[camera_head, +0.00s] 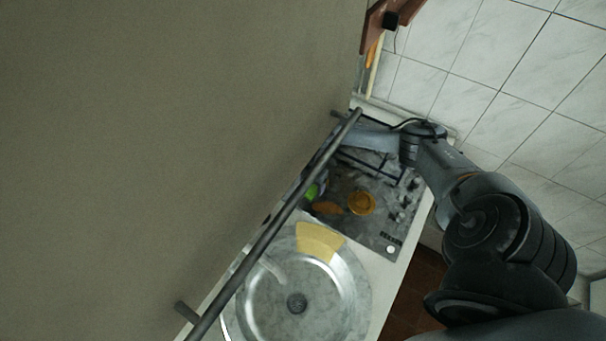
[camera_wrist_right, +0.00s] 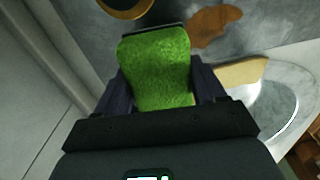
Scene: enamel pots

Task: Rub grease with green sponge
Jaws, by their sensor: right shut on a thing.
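The green sponge (camera_wrist_right: 158,65) is held between the two dark fingers of my right gripper (camera_wrist_right: 160,86) in the right wrist view. In the head view only a small green part of the sponge (camera_head: 311,191) shows, partly hidden near the grey panel's edge. A brown-orange grease patch (camera_head: 327,208) lies on the hob's grey top. In the right wrist view the grease (camera_wrist_right: 214,26) is just beyond and right of the sponge. I cannot tell whether the sponge touches the hob. My left gripper is not in view.
The hob (camera_head: 381,226) has an orange-yellow round burner (camera_head: 361,203) beside the grease, dark grates and knobs. A round metal sink (camera_head: 330,300) with a yellow piece (camera_head: 318,241) across its rim is nearer. A large grey panel (camera_head: 150,150) with a dark rail (camera_head: 262,243) covers the left.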

